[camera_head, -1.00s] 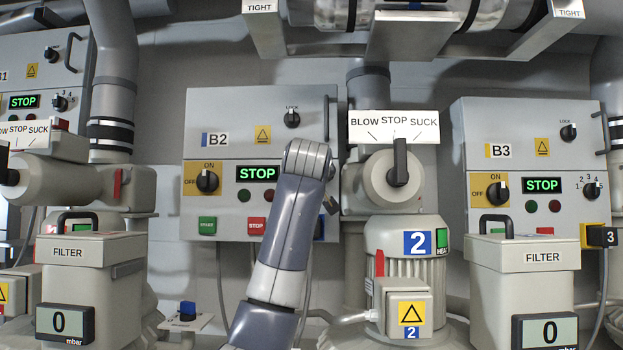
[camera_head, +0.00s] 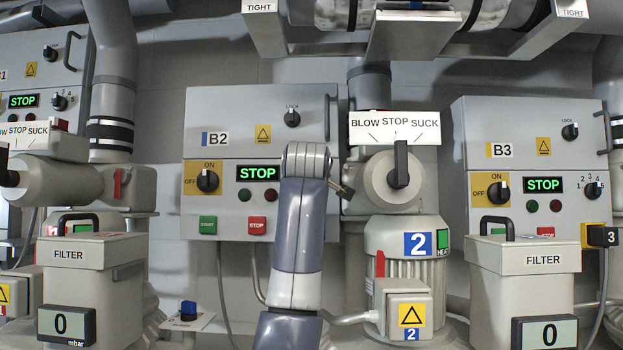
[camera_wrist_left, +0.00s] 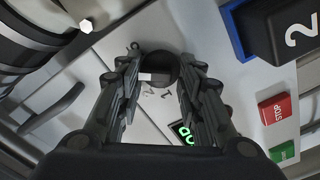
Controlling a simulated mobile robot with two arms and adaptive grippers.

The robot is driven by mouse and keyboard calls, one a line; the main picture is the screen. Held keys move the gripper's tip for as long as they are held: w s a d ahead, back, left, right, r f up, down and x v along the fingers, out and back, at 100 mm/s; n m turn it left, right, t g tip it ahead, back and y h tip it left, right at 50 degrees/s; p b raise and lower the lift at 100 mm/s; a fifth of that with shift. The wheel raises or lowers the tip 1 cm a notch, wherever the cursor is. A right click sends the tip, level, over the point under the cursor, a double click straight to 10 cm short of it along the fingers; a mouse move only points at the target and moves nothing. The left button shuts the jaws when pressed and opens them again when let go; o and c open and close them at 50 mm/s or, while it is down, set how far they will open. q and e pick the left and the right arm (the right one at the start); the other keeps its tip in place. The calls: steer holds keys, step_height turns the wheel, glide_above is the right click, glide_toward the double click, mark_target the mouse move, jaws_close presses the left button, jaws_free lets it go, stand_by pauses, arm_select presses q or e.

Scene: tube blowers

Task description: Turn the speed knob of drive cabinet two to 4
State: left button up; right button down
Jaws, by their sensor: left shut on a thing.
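Drive cabinet two is the grey box marked B2 (camera_head: 258,112), with a green STOP display (camera_head: 258,173). My left arm stands in front of its right side and hides the speed knob in the head view. Only a small dark part of my left gripper (camera_head: 342,188) shows beside the arm there. In the left wrist view the dark round speed knob (camera_wrist_left: 160,67) with a white pointer mark lies between the fingertips of my left gripper (camera_wrist_left: 158,80), which is shut on it. Scale digits show beside the knob, but its setting is unclear. My right gripper is not in view.
Blower two's BLOW/STOP/SUCK lever (camera_head: 401,163) stands close to the right of my arm, pointing at STOP. The main switch (camera_head: 207,181), green button (camera_head: 208,225) and red stop button (camera_head: 257,226) sit left of my arm.

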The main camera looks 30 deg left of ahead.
arm_select(q)
steer(key=shift+s+r, duration=0.15)
steer(key=shift+r, duration=0.4)
steer(key=o, duration=0.7)
steer(key=shift+o, duration=0.9)
steer(key=shift+w+d+f, duration=0.2)
steer(key=v, duration=1.2)
steer(key=shift+f, duration=0.15)
steer(key=shift+f, duration=0.15)
